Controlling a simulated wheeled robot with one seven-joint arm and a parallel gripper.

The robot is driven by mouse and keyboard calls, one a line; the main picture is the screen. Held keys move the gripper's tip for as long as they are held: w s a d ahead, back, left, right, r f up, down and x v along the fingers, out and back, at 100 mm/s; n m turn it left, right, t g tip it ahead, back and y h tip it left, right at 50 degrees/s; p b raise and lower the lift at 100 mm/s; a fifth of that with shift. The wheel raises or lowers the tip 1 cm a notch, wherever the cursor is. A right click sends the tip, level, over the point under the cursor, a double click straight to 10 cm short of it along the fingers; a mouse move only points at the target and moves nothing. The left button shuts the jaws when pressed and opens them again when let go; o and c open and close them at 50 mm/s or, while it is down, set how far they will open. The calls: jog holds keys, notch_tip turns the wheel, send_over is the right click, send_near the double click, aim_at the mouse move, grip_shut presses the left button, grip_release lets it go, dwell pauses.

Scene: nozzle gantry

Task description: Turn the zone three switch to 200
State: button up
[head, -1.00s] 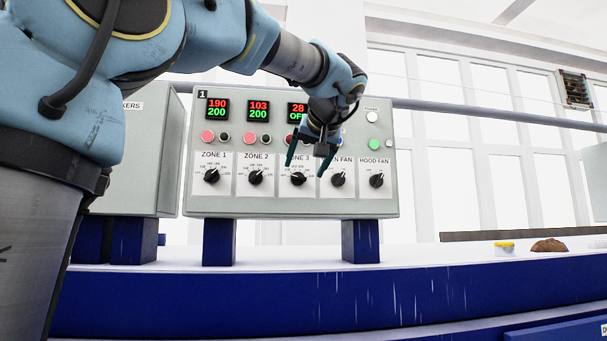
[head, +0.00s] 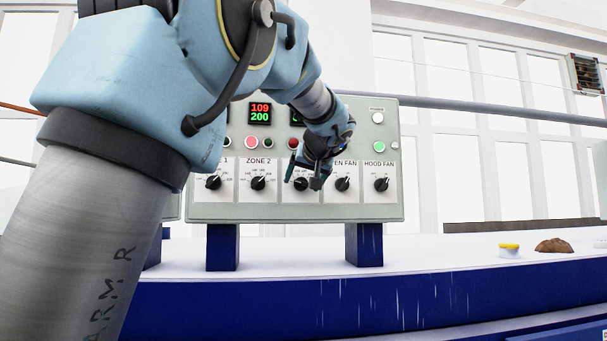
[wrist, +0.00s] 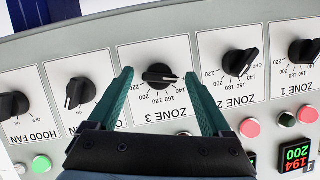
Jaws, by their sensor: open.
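The zone three switch is a black knob (wrist: 160,76) (head: 301,184) on the control panel's lower row, under a ZONE 3 label. In the wrist view the panel appears upside down and the knob's grip bar lies roughly level. I cannot tell its exact setting. Its scale shows 140 to 220. My gripper (wrist: 158,75) (head: 302,182) is open, with one green finger on each side of the knob. Gaps show between the fingertips and the knob in the wrist view. The zone three display is mostly hidden behind my arm in the head view.
The zone two knob (wrist: 240,63) and a fan knob (wrist: 80,92) flank the fingers closely. The zone two display (head: 260,113) reads 109 over 200. The panel (head: 210,212) stands on blue legs. A yellow-lidded item (head: 509,250) and a brown lump (head: 554,245) lie right.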

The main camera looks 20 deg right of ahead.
jog(key=shift+w+f, duration=0.1)
grip_shut()
dwell(0.7)
